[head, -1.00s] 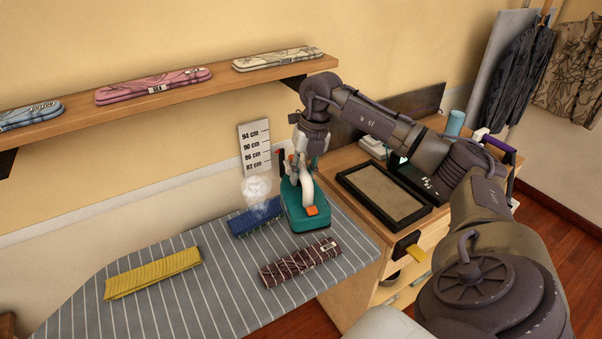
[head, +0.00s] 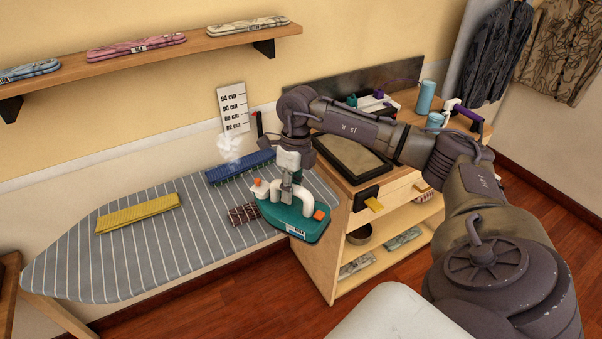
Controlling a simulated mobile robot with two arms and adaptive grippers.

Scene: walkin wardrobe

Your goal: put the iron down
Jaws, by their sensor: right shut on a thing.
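The iron (head: 297,222) has a teal body, a white handle and orange parts. My right gripper (head: 287,190) is shut on its handle. The iron is in front of the right end of the striped ironing board (head: 150,245) in the picture and hides part of a dark red patterned folded cloth (head: 242,213). Whether it touches anything below, I cannot tell. A dark framed rest with a tan pad (head: 350,158) is on the wooden cabinet top, partly behind my right arm. My left gripper is not in view.
A blue cloth (head: 238,167) and a yellow cloth (head: 138,213) lie on the board. A white puff of steam (head: 229,148) hangs by the blue cloth. Light blue cups (head: 426,97) and a purple-handled item (head: 466,114) are on the cabinet. A shelf (head: 190,48) holds folded cloths above.

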